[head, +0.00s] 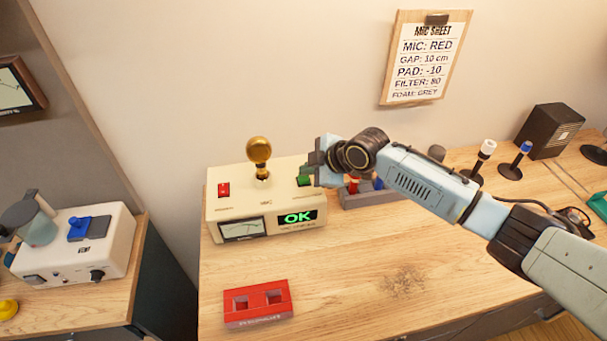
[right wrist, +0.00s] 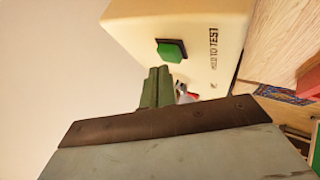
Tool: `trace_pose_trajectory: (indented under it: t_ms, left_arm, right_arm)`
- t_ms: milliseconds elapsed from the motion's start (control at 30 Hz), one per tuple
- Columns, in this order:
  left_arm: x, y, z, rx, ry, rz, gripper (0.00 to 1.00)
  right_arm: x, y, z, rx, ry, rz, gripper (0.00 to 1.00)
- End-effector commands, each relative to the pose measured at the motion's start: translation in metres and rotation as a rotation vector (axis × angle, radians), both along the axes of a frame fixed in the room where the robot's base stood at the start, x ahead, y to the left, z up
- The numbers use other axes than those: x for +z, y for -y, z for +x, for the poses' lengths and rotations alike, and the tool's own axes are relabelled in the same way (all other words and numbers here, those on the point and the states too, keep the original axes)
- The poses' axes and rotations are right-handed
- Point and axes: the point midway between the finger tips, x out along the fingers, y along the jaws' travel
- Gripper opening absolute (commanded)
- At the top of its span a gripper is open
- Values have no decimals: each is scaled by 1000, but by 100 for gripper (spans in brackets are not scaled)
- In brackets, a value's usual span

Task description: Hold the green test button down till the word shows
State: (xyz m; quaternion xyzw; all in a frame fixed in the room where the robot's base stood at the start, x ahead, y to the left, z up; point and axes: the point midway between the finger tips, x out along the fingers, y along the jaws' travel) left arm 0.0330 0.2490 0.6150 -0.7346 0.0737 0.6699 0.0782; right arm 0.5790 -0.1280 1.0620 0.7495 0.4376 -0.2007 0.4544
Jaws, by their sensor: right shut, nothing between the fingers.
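The cream test box (head: 222,207) stands on the wooden bench against the wall. Its green test button (head: 305,181) is on the top at the right, and it also shows in the right wrist view (right wrist: 172,50) beside the words "HOLD TO TEST". The box's display (head: 298,217) shows "OK" in lit green letters. My right gripper (head: 313,165) is shut and empty, at the button. In the right wrist view its fingertips (right wrist: 160,68) are close by the button; I cannot tell whether they touch it. My left gripper is not in view.
A gold bulb (head: 259,153) and a red switch (head: 224,189) are on the box. A red block with two sockets (head: 257,304) lies in front. A grey rack (head: 362,199) is partly behind my right arm. The bench's front middle is clear.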

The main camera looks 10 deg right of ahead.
Motion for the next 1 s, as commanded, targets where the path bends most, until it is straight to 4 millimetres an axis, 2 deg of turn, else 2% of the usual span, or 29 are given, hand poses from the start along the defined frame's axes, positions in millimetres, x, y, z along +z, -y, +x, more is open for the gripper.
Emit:
trace_pose_trajectory:
  t_ms: [100,467,1000]
  left_arm:
    - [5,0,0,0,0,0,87]
    - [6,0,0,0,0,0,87]
    - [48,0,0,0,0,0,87]
  right_arm:
    - [7,0,0,-1,1,0,0]
    - [8,0,1,-1,2,1,0]
    - [57,0,1,0,3,1,0]
